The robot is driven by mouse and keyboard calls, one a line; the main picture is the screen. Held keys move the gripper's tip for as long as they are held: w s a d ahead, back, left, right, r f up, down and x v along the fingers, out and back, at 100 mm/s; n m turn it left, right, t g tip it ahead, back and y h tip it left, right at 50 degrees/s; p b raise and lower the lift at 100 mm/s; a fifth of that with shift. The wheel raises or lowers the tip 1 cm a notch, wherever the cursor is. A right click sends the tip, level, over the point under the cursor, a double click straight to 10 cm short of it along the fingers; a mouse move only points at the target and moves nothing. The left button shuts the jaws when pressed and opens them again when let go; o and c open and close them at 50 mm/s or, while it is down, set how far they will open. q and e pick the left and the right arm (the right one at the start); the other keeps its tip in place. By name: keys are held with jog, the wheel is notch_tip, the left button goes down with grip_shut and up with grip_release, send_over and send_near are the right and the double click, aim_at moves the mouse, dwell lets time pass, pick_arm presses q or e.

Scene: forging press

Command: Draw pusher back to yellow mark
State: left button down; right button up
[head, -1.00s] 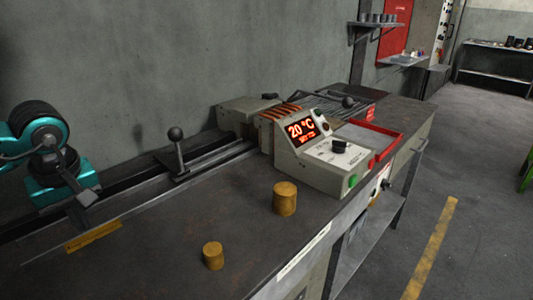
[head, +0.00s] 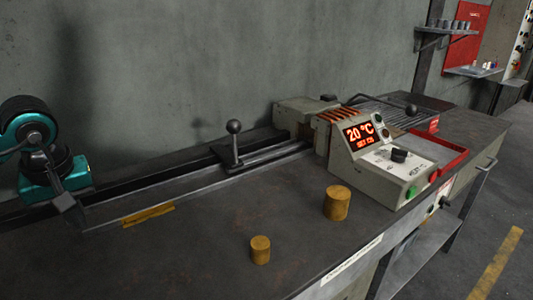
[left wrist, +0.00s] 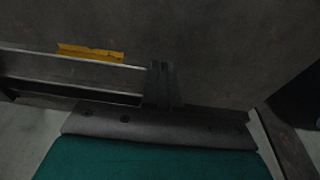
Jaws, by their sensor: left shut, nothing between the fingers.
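The pusher (head: 232,150) is a dark block with an upright ball-knobbed lever, sitting on the rail of the bench between the yellow mark and the heater. The yellow mark (head: 148,215) is a strip on the bench top in front of the rail; it also shows in the left wrist view (left wrist: 90,53). My left gripper (head: 72,214) is shut and empty, left of the yellow mark over the rail's near end, well apart from the pusher. Its shut fingers show in the left wrist view (left wrist: 162,85). My right gripper is not in view.
The heater (head: 375,160) reads 20 °C and stands right of the pusher. Two brass-coloured billets, a larger one (head: 337,203) and a smaller one (head: 260,250), stand on the bench top (head: 200,260). A red-edged tray (head: 448,158) is beyond the heater. A wall rises behind the rail.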

pick_arm(q)
jog(key=s+a+b, duration=0.1)
jog(key=s+a, duration=0.3)
jog(key=a, duration=0.1)
jog(key=shift+s+a, duration=0.35)
jog(key=shift+b, duration=0.3)
jog(key=s+a+b, duration=0.3)
jog(key=s+a, duration=0.3)
jog(key=a, duration=0.1)
jog(key=shift+s+a, duration=0.15)
jog(key=shift+a, duration=0.2)
